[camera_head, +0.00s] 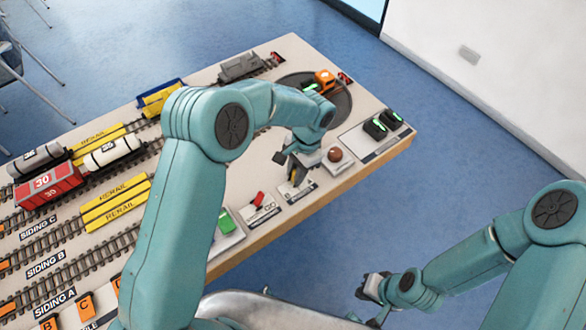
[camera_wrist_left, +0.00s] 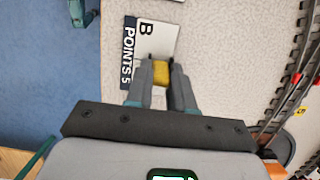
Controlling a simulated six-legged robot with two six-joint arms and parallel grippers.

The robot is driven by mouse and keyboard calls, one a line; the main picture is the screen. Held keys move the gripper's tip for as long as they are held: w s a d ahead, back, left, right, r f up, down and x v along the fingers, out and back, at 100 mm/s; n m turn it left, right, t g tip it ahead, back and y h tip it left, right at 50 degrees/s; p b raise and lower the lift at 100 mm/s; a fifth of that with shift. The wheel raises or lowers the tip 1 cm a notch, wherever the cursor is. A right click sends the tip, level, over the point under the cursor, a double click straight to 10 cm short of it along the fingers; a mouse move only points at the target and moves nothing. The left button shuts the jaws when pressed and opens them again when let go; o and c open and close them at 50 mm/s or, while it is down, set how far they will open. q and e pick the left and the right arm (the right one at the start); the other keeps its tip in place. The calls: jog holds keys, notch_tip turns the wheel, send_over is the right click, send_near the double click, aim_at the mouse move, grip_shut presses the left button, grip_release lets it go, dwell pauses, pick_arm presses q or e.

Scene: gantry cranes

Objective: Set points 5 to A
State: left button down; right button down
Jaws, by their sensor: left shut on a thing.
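The points 5 lever is a yellow handle (camera_wrist_left: 161,74) on a white plate labelled POINTS 5 (camera_wrist_left: 150,38), with the letter B showing beyond the handle in the left wrist view. The A end of the plate is hidden by my gripper. My left gripper (camera_wrist_left: 160,92) is shut on the yellow handle, one finger on each side. In the head view my left gripper (camera_head: 294,168) is over the plate (camera_head: 298,191) near the table's front edge. My right gripper (camera_head: 374,295) hangs off the table at the lower right; its jaw state is unclear.
A red lever (camera_head: 258,198) stands on the plate to the left, and a round brown knob (camera_head: 335,154) to the right. Dark switches with green lights (camera_head: 376,128) sit at the right corner. Tracks, wagons (camera_head: 50,187) and a turntable (camera_head: 338,107) lie behind.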

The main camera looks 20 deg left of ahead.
pick_arm(q)
jog(key=shift+w+d+f+g+y, duration=0.2)
jog(key=shift+g+y, duration=0.15)
jog(key=shift+g, duration=0.15)
jog(key=shift+w+d+f+g+y, duration=0.1)
jog(key=shift+w+g+y, duration=0.05)
jog(key=shift+g+y, duration=0.3)
jog(key=shift+w+d+g+y+b, duration=0.15)
jog(key=shift+g+y+b, duration=0.3)
jog(key=shift+g, duration=0.2)
jog(key=c, duration=1)
grip_release()
